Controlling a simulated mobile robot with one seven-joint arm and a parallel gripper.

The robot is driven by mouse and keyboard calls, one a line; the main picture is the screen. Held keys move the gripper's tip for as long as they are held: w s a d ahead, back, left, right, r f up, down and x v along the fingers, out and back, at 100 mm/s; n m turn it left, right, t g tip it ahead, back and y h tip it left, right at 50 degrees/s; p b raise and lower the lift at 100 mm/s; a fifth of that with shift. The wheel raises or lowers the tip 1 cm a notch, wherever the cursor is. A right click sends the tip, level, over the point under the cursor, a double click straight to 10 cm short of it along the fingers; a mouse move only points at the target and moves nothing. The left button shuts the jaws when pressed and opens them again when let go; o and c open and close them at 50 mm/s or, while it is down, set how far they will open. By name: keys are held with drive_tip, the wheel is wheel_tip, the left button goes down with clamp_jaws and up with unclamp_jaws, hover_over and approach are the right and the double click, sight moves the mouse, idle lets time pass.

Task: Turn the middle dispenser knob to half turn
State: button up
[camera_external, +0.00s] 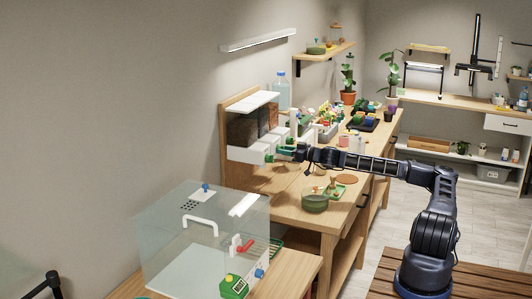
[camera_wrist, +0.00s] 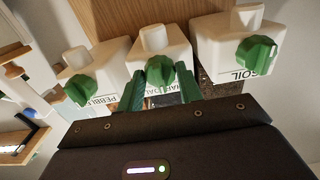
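The middle dispenser knob (camera_wrist: 161,73) is green, on a white dispenser spout (camera_wrist: 152,42) with a partly hidden label. My gripper (camera_wrist: 161,82) has green fingers, one on each side of this knob, with a gap visible on both sides. It is open and holds nothing. In the external view my gripper (camera_external: 286,151) is at the front of the dispenser unit (camera_external: 248,153), and the middle knob cannot be made out there. My gripper's dark body hides what lies below the knob in the wrist view.
A left knob (camera_wrist: 80,90) labelled as pebbles and a right knob (camera_wrist: 256,55) labelled SOIL flank the middle one closely. A green bowl (camera_external: 315,203) and a green tray (camera_external: 351,191) stand on the wooden bench. A clear box (camera_external: 170,240) stands in front.

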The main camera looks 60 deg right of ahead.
drive_tip(key=shift+m, duration=0.4)
drive_tip(key=m, duration=3.4)
drive_tip(key=shift+f+m, duration=0.1)
drive_tip(key=shift+m, duration=0.3)
drive_tip(key=o, duration=1)
